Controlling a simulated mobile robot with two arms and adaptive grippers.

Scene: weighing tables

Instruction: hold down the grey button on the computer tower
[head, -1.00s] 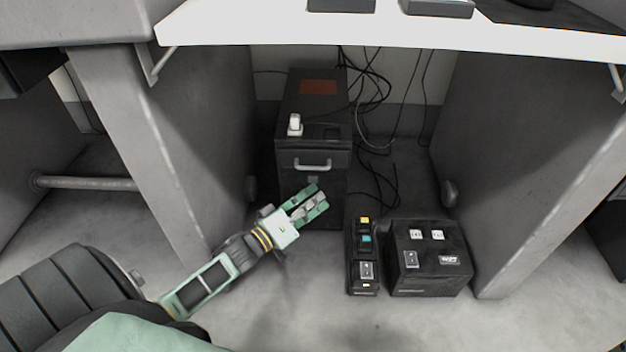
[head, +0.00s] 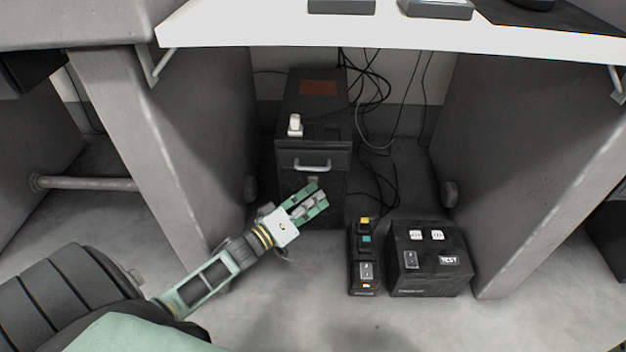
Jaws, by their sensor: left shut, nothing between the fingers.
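The black computer tower (head: 338,185) stands under the desk, against the back. Its front has a light handle, and below that a small grey square (head: 313,181) that looks like the grey button, partly covered by my gripper in this view. My left gripper (head: 319,194) reaches in from the lower left and is shut and empty. Its fingertips are at the tower's front, just below the grey square. I cannot tell whether they touch it. My right gripper is not in view.
A small white object (head: 295,125) stands on the tower's top. To the right on the floor are a narrow black switch box (head: 363,255) and a wider black box (head: 430,275) with a TEST label. Grey desk panels (head: 535,150) flank the space. Cables hang behind.

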